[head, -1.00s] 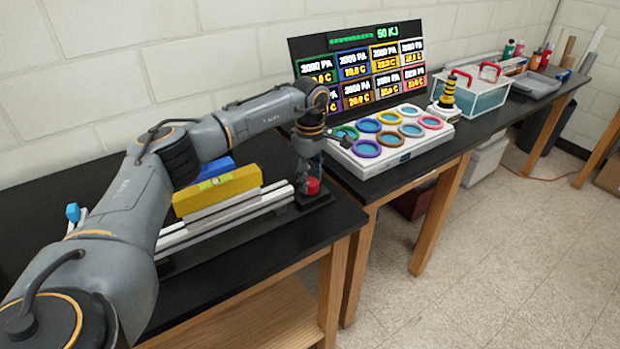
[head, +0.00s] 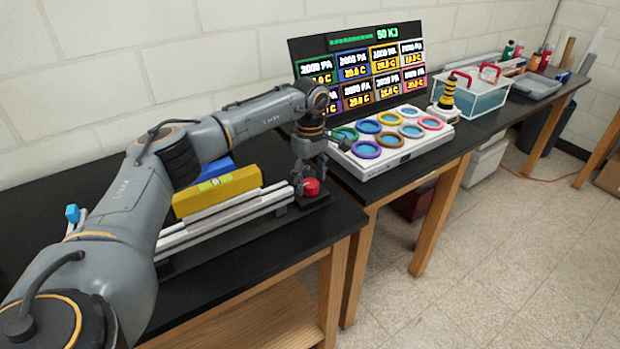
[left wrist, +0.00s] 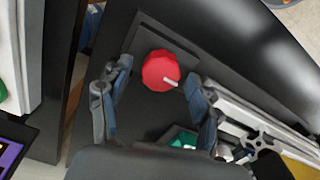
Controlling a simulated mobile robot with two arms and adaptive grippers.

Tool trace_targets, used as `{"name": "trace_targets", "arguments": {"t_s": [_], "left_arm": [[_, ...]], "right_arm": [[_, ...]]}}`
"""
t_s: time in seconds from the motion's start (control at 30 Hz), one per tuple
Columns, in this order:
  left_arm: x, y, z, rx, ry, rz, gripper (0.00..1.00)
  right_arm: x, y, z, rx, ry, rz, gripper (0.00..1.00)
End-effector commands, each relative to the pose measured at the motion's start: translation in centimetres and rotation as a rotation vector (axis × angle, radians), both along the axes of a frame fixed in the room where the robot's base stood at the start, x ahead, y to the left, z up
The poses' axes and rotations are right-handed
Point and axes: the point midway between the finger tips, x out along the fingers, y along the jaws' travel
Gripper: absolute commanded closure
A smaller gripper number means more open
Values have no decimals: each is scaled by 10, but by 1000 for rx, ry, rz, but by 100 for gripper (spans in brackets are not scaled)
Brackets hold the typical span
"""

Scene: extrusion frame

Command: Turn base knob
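The red base knob (head: 311,187) sits on a dark plate at the right end of the extrusion frame (head: 225,215). In the left wrist view the knob (left wrist: 158,69) is round, with a white pointer mark toward its lower right. My left gripper (head: 310,172) is above the knob. Its two fingers (left wrist: 160,78) are apart, one on each side of the knob, with visible gaps, so it is open and not gripping. My right gripper is in neither view.
A yellow level (head: 218,190) and a blue item (head: 217,168) lie behind the frame rails. To the right stand a white panel with coloured rings (head: 390,155), a display screen (head: 365,70) and a clear bin with red handles (head: 475,97).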

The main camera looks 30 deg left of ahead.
Motion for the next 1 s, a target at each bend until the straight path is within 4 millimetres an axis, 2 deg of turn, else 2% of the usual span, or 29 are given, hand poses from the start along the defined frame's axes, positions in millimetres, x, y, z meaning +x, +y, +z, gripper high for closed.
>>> {"name": "trace_targets", "arguments": {"t_s": [0.23, 0.37, 0.8, 1.0], "left_arm": [[0, 0, 1, 0, 0, 0, 37], [1, 0, 12, 0, -2, 1, 37], [1, 0, 99, 0, -3, 0, 37], [0, 0, 118, 0, 0, 0, 37]], "right_arm": [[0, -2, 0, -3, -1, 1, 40], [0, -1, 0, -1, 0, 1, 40], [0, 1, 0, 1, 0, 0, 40], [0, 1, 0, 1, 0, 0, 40]]}}
